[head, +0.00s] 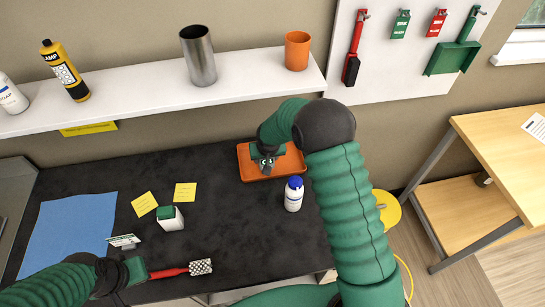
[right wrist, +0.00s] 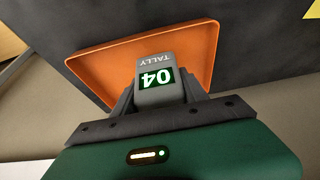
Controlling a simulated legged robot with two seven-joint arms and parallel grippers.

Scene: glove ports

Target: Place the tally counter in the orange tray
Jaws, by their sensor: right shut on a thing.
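A white bottle with a blue cap (head: 293,197) stands close to the tray's front right. A white and green box (head: 170,219), yellow notes (head: 185,192) and a blue mat (head: 66,232) are on the left. A shelf (head: 140,85) runs above. The bench middle is clear.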

